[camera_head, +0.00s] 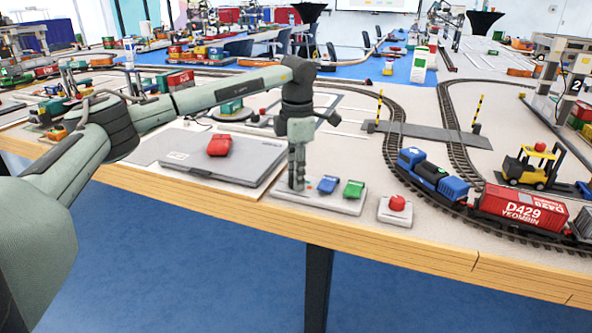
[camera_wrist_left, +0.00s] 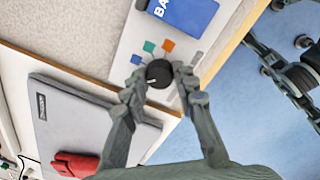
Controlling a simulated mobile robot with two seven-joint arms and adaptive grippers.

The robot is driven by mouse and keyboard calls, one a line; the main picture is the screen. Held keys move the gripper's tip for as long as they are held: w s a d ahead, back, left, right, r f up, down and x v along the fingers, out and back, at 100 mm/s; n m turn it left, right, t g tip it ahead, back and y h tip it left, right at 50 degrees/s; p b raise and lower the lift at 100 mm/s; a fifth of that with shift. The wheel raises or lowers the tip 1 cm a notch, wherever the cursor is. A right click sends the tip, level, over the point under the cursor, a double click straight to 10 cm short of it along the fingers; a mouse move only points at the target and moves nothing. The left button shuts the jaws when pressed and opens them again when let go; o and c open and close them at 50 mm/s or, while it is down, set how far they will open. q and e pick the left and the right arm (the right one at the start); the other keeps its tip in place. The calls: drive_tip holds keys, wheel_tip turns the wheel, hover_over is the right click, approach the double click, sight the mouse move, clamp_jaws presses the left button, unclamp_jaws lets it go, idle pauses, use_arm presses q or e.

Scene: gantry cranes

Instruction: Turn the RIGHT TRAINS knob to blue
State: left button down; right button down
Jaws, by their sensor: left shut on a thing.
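The black round knob (camera_wrist_left: 158,73) sits on a pale control panel (camera_wrist_left: 128,42), which also shows in the head view (camera_head: 342,206). My left gripper (camera_wrist_left: 158,78) is shut on the knob, a finger on each side. In the head view my left gripper (camera_head: 297,183) points straight down and hides the knob. My right gripper is not in view.
A red button box (camera_head: 397,212) stands farther right. The train (camera_head: 440,180) and track are behind.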

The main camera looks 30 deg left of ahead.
use_arm(q)
drive_tip(key=shift+r+m, duration=0.1)
drive_tip(key=shift+m, duration=0.5)
drive_tip(key=m, duration=0.2)
drive_tip(key=shift+m+p, duration=0.3)
drive_tip(key=shift+p, duration=0.05)
drive_tip(key=shift+m+p, duration=0.3)
drive_tip(key=shift+m, duration=1.8)
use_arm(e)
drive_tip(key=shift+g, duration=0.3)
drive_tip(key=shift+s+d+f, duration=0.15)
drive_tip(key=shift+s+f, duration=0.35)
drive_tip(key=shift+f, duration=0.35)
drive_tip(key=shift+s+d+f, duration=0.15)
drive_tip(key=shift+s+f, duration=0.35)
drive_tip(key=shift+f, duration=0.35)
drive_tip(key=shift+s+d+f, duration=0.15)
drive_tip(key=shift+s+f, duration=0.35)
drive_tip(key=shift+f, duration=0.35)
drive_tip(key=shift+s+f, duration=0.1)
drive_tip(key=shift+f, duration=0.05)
use_arm(q)
drive_tip(key=c, duration=1.2)
unclamp_jaws()
drive_tip(key=r, duration=1.2)
drive_tip(key=shift+s, duration=0.35)
drive_tip(key=shift+d+f, duration=0.1)
